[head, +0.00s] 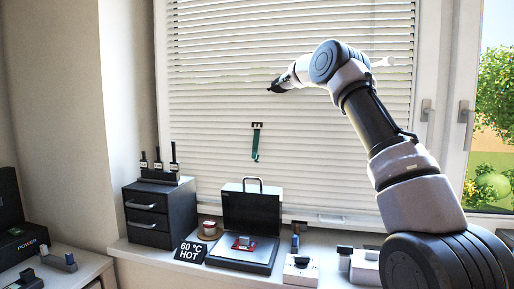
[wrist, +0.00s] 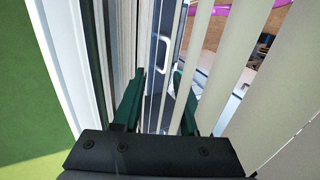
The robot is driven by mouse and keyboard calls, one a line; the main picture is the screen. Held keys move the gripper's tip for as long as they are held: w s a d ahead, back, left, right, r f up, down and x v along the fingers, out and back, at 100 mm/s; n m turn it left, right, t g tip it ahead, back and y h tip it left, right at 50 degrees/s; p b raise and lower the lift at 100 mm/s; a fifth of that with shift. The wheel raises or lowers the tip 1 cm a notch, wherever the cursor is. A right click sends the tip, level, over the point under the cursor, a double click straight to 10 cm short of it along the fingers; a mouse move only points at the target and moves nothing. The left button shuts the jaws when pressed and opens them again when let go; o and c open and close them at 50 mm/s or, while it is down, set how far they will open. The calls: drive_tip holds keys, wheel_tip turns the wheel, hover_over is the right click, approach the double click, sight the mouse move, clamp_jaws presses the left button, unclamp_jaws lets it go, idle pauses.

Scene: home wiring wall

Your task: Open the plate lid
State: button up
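The plate (head: 225,262) is a flat grey unit on the sill with a small red-based item (head: 243,243) on it. Its dark lid (head: 250,212) stands upright at the back edge, with a pale handle (head: 253,180) on top. My gripper (head: 272,89) is high above and apart from the lid, in front of the blind. In the wrist view its two dark green fingers (wrist: 159,75) are spread apart with nothing visibly held. A pale handle on a dark panel shows beyond them; I cannot tell whether it is the lid's.
A two-drawer box (head: 146,217) stands left of the plate, behind a "60 °C HOT" sign (head: 190,253). A small white switch unit (head: 300,270) is to the right. Pale slats crowd the wrist view.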

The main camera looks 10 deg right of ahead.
drive_tip(key=shift+v, duration=1.65)
drive_tip(key=shift+s, duration=0.1)
drive_tip(key=s+d+r+m+t, duration=0.3)
drive_tip(key=s+d+r+m, duration=0.15)
drive_tip(key=s, duration=0.35)
drive_tip(key=s+d+r+m+t, duration=0.25)
drive_tip(key=s+r, duration=0.25)
drive_tip(key=s, duration=0.3)
drive_tip(key=s+d+f+m+t, duration=0.2)
drive_tip(key=s+d+m+t, duration=0.1)
drive_tip(key=s, duration=0.5)
drive_tip(key=s+d+f+m+t, duration=0.2)
drive_tip(key=s+d+m, duration=0.3)
drive_tip(key=s+m, duration=0.3)
drive_tip(key=shift+s+d+f+t, duration=0.2)
drive_tip(key=shift+s+f+t, duration=0.05)
drive_tip(key=shift+s+t, duration=0.6)
